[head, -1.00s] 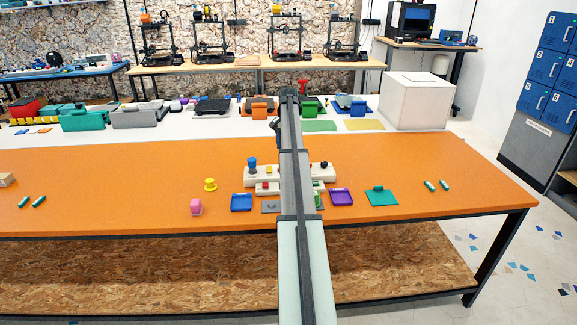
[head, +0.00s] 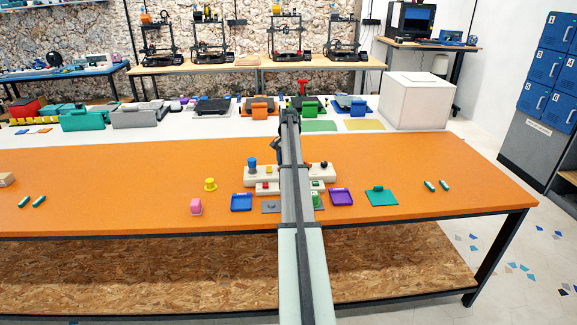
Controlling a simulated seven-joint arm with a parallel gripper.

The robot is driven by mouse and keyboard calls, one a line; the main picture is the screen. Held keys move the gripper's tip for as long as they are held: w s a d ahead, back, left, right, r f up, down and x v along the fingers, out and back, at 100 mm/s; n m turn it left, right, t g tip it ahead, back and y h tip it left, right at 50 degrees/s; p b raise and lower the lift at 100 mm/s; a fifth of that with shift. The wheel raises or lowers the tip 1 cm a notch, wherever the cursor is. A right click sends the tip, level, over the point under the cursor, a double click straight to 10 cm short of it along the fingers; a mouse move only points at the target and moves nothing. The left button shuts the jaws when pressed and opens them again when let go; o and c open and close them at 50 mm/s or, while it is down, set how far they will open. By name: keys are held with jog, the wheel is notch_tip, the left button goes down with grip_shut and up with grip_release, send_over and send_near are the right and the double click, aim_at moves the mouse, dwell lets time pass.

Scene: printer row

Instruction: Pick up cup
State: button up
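A small pink cup-like object (head: 196,207) stands on the orange table, left of my arm and near the front edge. It is small in the picture, so I cannot be sure it is the cup. A yellow round piece (head: 210,184) with a wider base stands just behind and right of it. My arm reaches from the bottom centre over the table. My gripper is not seen; the arm links hide it, and only a dark part shows at the arm's left side. Nothing shows the pink object being touched.
White control panels with a blue knob (head: 252,164) and other knobs lie partly behind my arm. A blue tray (head: 241,202), a purple tray (head: 341,196) and a green plate (head: 381,196) lie near the front. A white box (head: 416,101) stands at the back right. The table's left middle is clear.

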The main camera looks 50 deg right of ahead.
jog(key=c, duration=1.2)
